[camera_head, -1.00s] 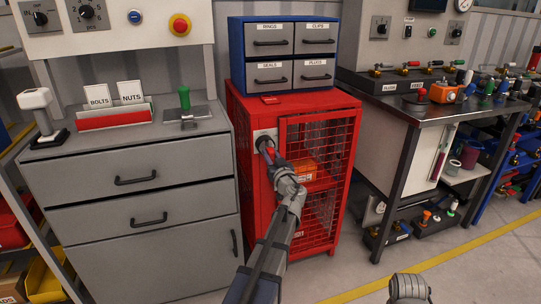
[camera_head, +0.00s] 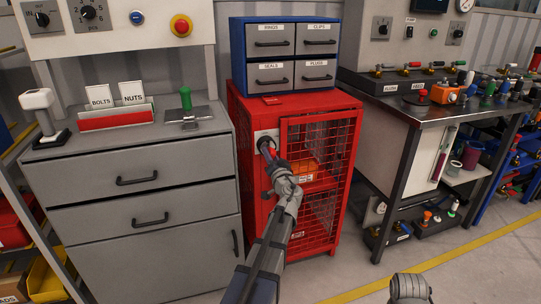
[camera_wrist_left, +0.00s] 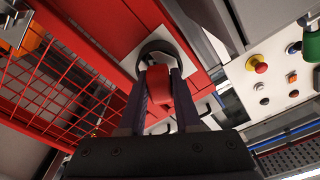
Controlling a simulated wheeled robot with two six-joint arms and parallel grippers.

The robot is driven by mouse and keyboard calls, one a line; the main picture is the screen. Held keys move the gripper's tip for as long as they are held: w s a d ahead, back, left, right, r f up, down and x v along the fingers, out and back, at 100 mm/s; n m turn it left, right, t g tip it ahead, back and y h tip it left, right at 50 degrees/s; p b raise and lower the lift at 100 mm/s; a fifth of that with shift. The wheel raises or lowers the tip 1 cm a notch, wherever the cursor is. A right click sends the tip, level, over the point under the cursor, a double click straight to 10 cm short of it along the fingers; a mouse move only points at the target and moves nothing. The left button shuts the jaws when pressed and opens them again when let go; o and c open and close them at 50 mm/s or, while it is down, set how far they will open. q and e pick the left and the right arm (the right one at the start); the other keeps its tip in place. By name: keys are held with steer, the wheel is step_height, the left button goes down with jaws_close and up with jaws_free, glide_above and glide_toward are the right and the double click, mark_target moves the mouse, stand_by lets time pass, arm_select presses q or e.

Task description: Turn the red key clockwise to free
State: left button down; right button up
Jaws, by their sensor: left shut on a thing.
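The red key (camera_wrist_left: 158,88) sits in a dark round lock collar (camera_wrist_left: 160,52) on a pale plate (camera_head: 258,136) at the upper left of the red mesh cabinet's front (camera_head: 262,175). My left gripper (camera_head: 267,150) reaches the lock from below. In the left wrist view its two fingers (camera_wrist_left: 158,92) are shut on the key, one on each side. The fingers hide part of the key, and its turn angle is hard to judge. The mesh door (camera_head: 310,215) looks closed. My right gripper's fingers are not seen.
A blue drawer unit (camera_head: 235,55) stands on the red cabinet. A grey drawer cabinet (camera_head: 140,240) is close on the left. A workbench (camera_head: 400,105) with many small parts is on the right. An orange box (camera_head: 303,170) shows behind the mesh. Open floor (camera_head: 400,265) lies front right.

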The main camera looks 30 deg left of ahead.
arm_select(q)
steer(key=shift+d+m+h, duration=0.1)
steer(key=shift+m+h, duration=0.2)
steer(key=shift+m, duration=1.2)
steer(key=shift+r, duration=0.1)
steer(key=shift+r+m+p, duration=0.1)
steer(key=shift+m+p, duration=0.35)
steer(key=shift+m, duration=0.75)
steer(key=m, duration=0.2)
steer(key=shift+m, duration=0.3)
steer(key=c, duration=0.6)
jaws_free()
